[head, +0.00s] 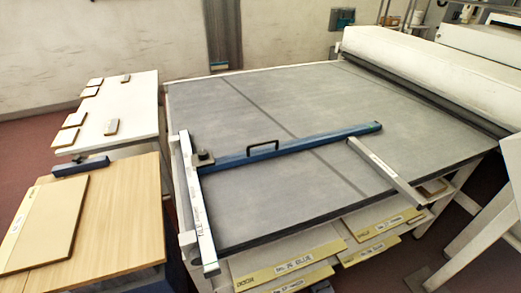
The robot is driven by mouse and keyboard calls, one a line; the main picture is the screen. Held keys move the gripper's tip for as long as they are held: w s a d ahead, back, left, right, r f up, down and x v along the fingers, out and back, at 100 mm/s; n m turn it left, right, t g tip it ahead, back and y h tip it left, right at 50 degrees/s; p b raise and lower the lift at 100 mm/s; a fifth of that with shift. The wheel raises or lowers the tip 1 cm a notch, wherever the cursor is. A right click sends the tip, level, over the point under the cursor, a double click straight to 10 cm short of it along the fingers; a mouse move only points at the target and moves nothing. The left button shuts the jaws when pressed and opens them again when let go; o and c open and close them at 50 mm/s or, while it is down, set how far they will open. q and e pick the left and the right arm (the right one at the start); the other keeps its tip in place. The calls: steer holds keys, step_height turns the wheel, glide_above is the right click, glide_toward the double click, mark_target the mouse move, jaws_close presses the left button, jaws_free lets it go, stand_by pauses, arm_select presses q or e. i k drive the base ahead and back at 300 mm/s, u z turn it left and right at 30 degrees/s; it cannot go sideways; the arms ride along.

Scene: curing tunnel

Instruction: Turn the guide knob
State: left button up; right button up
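A small dark knob (203,158) stands at the left end of a blue guide bar (290,145), where the bar meets a white rail (196,205). The blue bar lies across the grey table surface (290,95) and has a black handle (262,146) on top. I take the dark knob to be the guide knob; its turn angle is too small to read. Neither of my grippers shows in the head view, and nothing touches the knob.
A wooden side table (120,215) with a flat board (42,222) stands at the left. A white table (140,100) with several small pieces is behind it. A white bar (385,173) lies at the table's right front. A white machine (430,70) closes the back right.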

mark_target(203, 155)
steer(key=z, duration=2.25)
steer(key=k, duration=0.95)
steer(key=u, duration=1.2)
